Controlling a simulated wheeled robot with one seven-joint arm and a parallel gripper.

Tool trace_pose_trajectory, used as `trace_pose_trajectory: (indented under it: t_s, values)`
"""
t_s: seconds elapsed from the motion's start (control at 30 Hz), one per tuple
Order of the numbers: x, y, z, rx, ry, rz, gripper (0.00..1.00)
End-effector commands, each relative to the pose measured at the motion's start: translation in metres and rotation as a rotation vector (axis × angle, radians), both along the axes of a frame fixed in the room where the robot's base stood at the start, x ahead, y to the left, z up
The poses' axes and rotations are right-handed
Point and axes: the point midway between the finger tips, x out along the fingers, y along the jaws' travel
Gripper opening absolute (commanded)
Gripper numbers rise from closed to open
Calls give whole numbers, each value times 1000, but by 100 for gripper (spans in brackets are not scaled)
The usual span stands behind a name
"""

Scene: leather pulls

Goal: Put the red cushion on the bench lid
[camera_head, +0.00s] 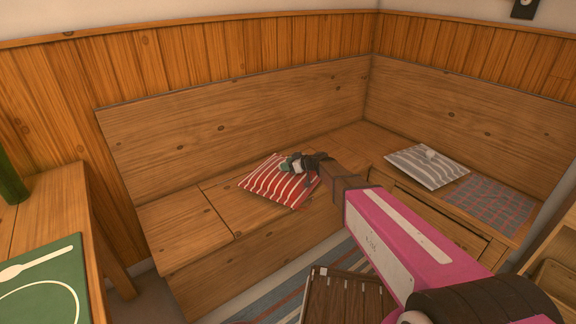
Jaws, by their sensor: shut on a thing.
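The red cushion (272,182) has white stripes. It lies on or just over the wooden bench seat, near the middle of the long side. My gripper (291,166) is shut on the cushion's upper right edge; the fingers are small and partly hidden by the wrist. My pink arm reaches in from the lower right. The bench lid (185,228) appears as a panel with visible seams at the left of the seat, and its top is bare. Whether the cushion's underside touches the seat cannot be made out.
A grey striped cushion (428,166) and a checked cloth (488,204) lie on the right bench side. A table (62,200) with a green placemat (45,285) stands at left. A dark wooden crate or stool (345,298) stands on the striped rug (270,306).

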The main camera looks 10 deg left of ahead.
Motion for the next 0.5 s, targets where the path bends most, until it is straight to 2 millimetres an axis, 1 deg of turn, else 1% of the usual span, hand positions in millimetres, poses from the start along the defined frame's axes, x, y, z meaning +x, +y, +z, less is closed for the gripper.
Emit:
trace_pose_trajectory:
  t_s: [0.3, 0.33, 0.37, 0.4, 0.5]
  values:
    - [0, 0, -2, 1, 1, 0, 0]
    - [0, 0, -2, 1, 0, 0, 52]
    - [0, 0, -2, 0, 0, 0, 61]
    - [0, 0, -2, 0, 0, 0, 68]
    - [0, 0, -2, 0, 0, 0, 68]
